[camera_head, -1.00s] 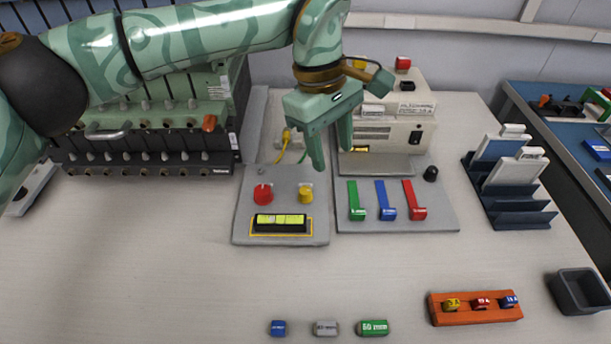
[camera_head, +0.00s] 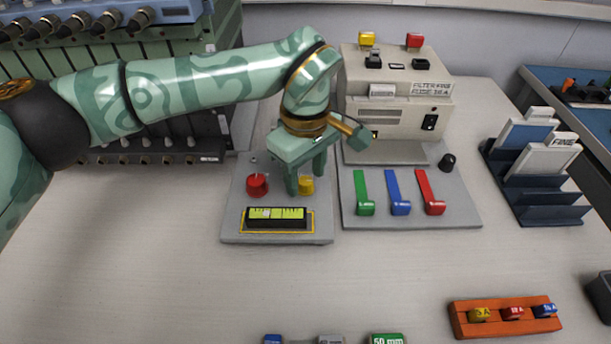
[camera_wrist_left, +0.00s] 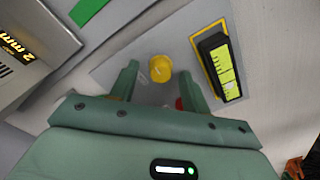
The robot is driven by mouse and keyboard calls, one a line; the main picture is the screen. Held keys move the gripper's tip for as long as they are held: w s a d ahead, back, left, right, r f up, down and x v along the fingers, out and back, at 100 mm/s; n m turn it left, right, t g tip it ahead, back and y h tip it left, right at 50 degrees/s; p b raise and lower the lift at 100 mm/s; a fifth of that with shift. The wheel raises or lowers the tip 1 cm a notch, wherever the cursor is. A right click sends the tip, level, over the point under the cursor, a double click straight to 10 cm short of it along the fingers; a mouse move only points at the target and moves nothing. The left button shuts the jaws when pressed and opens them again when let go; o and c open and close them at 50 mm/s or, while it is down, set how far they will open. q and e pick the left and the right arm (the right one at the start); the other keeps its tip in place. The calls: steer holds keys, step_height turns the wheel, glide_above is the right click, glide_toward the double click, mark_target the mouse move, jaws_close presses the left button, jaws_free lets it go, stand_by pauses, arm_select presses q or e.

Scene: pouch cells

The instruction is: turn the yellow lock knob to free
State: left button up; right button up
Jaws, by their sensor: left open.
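The yellow lock knob (camera_head: 306,185) stands on a grey plate (camera_head: 232,222), right of a red knob (camera_head: 257,184) and behind a black-framed yellow-green display (camera_head: 276,217). In the left wrist view the yellow knob (camera_wrist_left: 160,67) shows whole, with a pale mark on its top. My left gripper (camera_head: 306,185) points down over the plate, its fingers spread around the yellow knob. In the left wrist view my open gripper (camera_wrist_left: 160,85) has one finger on each side of it, with gaps visible. The red knob is mostly hidden there behind a finger. My right gripper is not in view.
Green (camera_head: 363,192), blue (camera_head: 397,192) and red (camera_head: 430,192) levers stand on a second plate to the right, before a beige machine (camera_head: 398,95). A dark rack (camera_head: 535,195) stands further right. An orange block (camera_head: 505,316) lies at front right. The front table is mostly clear.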

arm_select(q)
steer(key=shift+f, duration=0.35)
steer(key=c, duration=1)
steer(key=shift+r, duration=0.1)
